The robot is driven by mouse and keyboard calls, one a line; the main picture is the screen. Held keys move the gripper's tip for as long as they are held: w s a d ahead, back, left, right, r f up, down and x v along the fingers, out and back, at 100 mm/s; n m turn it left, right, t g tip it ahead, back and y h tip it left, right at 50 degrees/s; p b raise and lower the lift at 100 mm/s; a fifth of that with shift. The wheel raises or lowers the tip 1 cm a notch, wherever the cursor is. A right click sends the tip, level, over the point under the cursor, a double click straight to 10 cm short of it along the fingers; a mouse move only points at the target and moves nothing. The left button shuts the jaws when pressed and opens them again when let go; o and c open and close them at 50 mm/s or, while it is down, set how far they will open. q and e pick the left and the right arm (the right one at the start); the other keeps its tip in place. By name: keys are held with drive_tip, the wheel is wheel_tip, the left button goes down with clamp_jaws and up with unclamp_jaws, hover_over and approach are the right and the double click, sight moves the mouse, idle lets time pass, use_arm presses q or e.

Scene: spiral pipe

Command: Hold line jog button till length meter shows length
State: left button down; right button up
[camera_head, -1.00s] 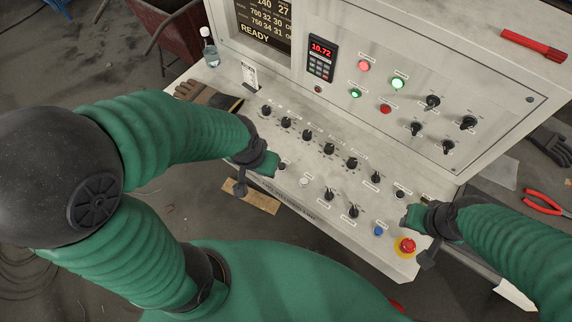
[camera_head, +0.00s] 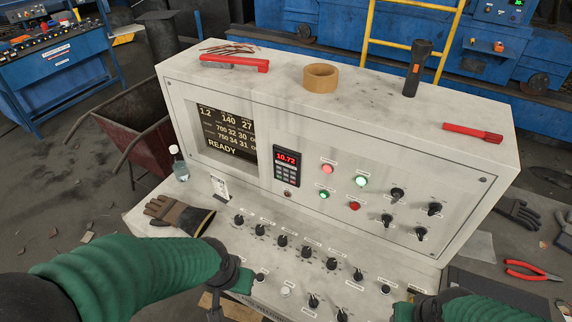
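The length meter (camera_head: 287,164) is a small dark unit with a keypad on the console's upright face; its red digits read 10.72. My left gripper (camera_head: 243,281) is low over the left part of the sloped control panel, beside a small dark button (camera_head: 262,275). A white button (camera_head: 286,290) sits just right of that. The labels are too small to read, so I cannot tell which is the line jog button, nor whether my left gripper touches one. My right gripper (camera_head: 404,310) is at the bottom edge near the panel's right end, partly cut off. Neither gripper's fingers show clearly.
The screen (camera_head: 228,134) reads READY. Several black knobs (camera_head: 307,251) line the panel. Tape (camera_head: 321,77), a flashlight (camera_head: 416,68) and red-handled tools stand or lie on top. Red pliers (camera_head: 532,270) are at right.

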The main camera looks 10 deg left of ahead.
drive_tip(key=shift+a+r, duration=0.1)
drive_tip(key=shift+a, duration=0.5)
drive_tip(key=shift+d, duration=0.35)
drive_tip(key=c, duration=0.6)
drive_tip(key=shift+d, duration=0.1)
clamp_jaws()
drive_tip(key=shift+a, duration=0.3)
drive_tip(key=shift+d, duration=0.1)
